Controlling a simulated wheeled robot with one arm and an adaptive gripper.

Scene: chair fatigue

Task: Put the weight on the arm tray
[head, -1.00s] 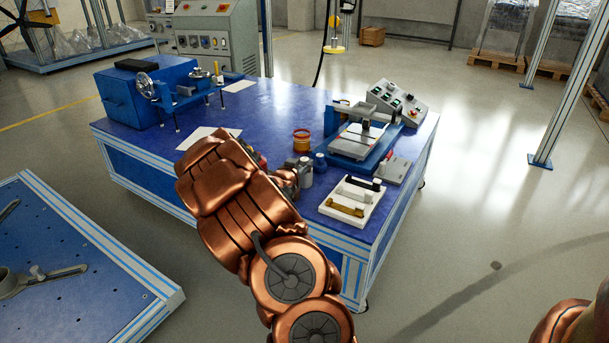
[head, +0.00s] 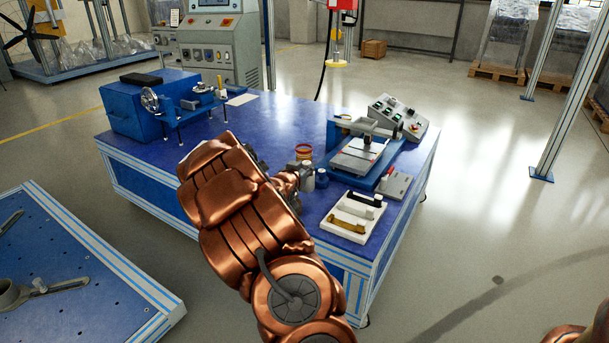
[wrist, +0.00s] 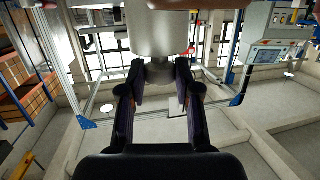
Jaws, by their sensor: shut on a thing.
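My gripper (wrist: 159,78) is shut on a grey metal cylinder, the weight (wrist: 158,35), in the wrist view. One dark finger is on each side of its narrower end. In the head view my copper arm hides the fingers, and a grey cylinder (head: 307,174) shows just past the arm's end, above or at the blue table. A blue fixture (head: 372,178) with a light plate (head: 358,156) and a small raised pan (head: 369,127) stands to the right. A white tray (head: 375,216) holds a black bar and a yellow bar. I cannot tell which is the arm tray.
A small blue-grey cylinder (head: 321,178) and an orange-rimmed cup (head: 303,152) stand close by the grey cylinder. A control box (head: 398,117) is behind the fixture. A blue machine (head: 150,105) occupies the table's far left. The blue tabletop (head: 270,120) between is mostly clear.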

